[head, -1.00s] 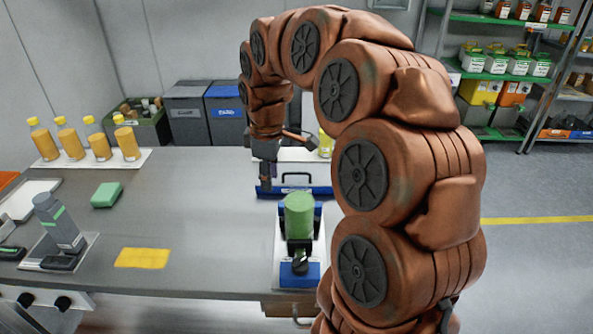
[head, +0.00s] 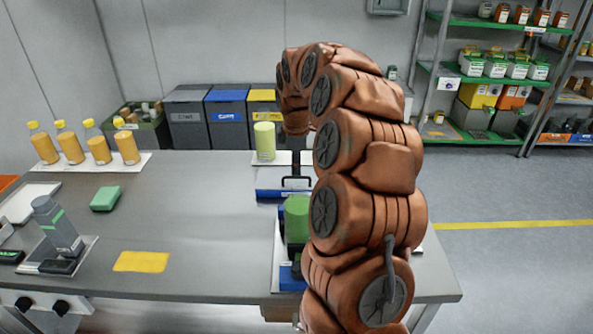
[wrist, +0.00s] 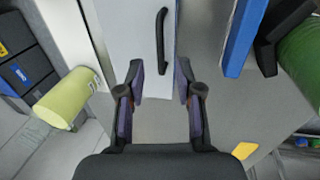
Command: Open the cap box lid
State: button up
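The cap box (head: 268,194) is a low blue box on the bench, with a pale lid that looks shut. A black bar handle (head: 296,182) stands on the lid. In the wrist view the pale lid (wrist: 120,20) and its black handle (wrist: 162,40) lie ahead of my gripper (wrist: 160,78). My gripper is open and empty. The handle's near end shows between the two fingers, just beyond the tips; I cannot tell the gap in depth. In the head view my arm hides my gripper and the box's right part.
A green cylinder (head: 297,218) stands in a fixture in front of the box. It also shows at right in the wrist view (wrist: 305,60). A pale green cylinder (head: 264,141) stands behind the box. Bottles (head: 97,143) stand far left. The bench's middle is mostly clear.

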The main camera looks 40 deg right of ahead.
jog(key=shift+w+d+f+p, duration=0.1)
jog(key=shift+w+f+p, duration=0.05)
jog(key=shift+f, duration=0.85)
jog(key=shift+w+d+f+p, duration=0.1)
jog(key=shift+w+f+p, duration=0.05)
jog(key=shift+f, duration=0.8)
jog(key=shift+c, duration=0.2)
grip_shut()
